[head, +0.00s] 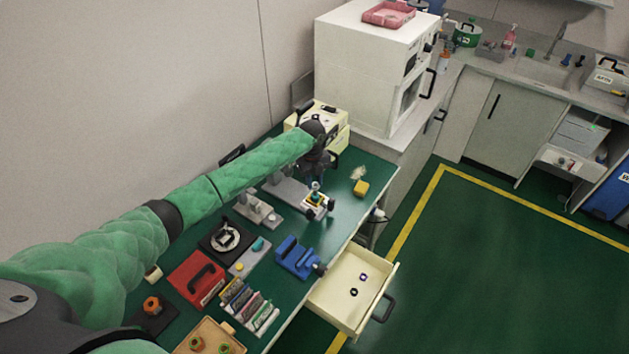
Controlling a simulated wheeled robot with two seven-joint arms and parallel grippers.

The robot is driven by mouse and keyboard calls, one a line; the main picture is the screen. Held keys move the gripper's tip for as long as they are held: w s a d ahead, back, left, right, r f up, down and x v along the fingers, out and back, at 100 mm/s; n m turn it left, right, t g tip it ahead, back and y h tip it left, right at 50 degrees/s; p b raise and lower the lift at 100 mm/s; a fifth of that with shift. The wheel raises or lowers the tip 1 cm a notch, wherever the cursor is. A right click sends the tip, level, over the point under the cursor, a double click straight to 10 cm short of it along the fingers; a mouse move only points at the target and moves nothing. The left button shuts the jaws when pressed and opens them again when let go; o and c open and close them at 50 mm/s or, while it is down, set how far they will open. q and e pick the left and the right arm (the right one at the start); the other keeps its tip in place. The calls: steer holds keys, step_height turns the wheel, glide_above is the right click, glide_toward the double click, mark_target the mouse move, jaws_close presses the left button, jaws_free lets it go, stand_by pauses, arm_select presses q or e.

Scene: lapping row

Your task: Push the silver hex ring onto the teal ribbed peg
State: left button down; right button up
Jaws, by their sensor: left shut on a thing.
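My left gripper (315,179) reaches over the bench from the left, pointing down, and is shut on a small piece that looks like the silver hex ring. I cannot tell whether ring and peg touch. My right gripper is not in view.
A blue holder (296,257), a red case (196,279) and a rack of coloured cards (248,305) stand nearer. An open drawer (335,304) juts from the front edge. A white cabinet (362,75) stands behind.

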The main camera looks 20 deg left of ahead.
arm_select(q)
steer(key=shift+f, duration=0.4)
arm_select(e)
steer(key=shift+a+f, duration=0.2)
arm_select(q)
steer(key=c, duration=1.1)
jaws_free()
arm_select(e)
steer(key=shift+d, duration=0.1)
arm_select(q)
steer(key=shift+r+b, duration=0.3)
steer(key=shift+b, duration=0.45)
step_height(320, 180, up, 3)
steer(key=shift+f+b, duration=0.1)
steer(key=shift+b, duration=0.95)
steer(key=s+d+r+b, duration=0.3)
steer(key=d+r+b, duration=0.2)
steer(key=d, duration=0.6)
steer(key=shift+r, duration=1.25)
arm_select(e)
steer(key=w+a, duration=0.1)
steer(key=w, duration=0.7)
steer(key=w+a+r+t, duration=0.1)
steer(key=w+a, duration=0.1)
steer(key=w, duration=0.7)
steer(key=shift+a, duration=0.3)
